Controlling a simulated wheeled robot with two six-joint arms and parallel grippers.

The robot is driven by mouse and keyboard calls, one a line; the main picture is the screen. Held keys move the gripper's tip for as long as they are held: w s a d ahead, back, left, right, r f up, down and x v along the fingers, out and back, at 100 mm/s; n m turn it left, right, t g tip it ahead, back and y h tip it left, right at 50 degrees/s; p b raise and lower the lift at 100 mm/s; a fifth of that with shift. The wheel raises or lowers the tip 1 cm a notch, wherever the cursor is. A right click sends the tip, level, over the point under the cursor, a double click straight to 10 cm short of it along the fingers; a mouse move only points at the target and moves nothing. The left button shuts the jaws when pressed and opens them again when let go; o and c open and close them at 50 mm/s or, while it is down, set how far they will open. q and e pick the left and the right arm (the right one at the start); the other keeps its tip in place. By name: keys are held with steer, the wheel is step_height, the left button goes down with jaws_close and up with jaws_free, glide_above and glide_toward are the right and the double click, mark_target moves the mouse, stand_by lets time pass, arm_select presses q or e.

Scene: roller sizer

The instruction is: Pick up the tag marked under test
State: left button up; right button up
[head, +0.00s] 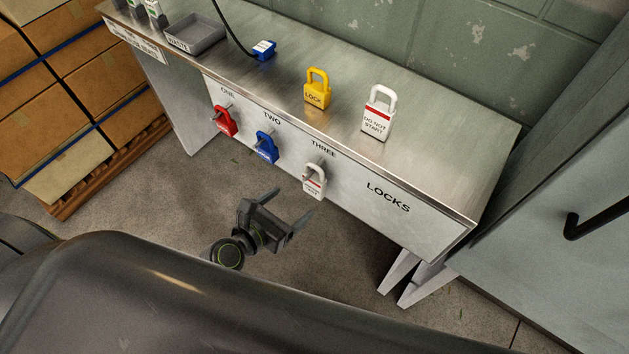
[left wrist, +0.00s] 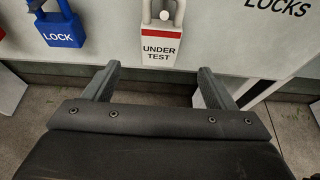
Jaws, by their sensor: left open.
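The tag marked under test is a white padlock-shaped tag (head: 314,182) with a red band, hanging on the peg under the label THREE on the bench front. In the left wrist view the tag (left wrist: 161,47) reads "UNDER TEST" and hangs ahead of the fingers, near the middle between them. My left gripper (head: 288,207) is open and empty, in front of and a little below the tag, not touching it. It also shows in the left wrist view (left wrist: 157,85) with its two fingers spread. My right gripper is not in view.
A blue lock (head: 266,148) and a red lock (head: 226,121) hang on pegs to the left.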

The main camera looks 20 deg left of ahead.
mark_target(311, 187)
arm_select(q)
steer(key=x, duration=1.1)
steer(key=shift+f, duration=0.15)
steer(key=c, duration=1.1)
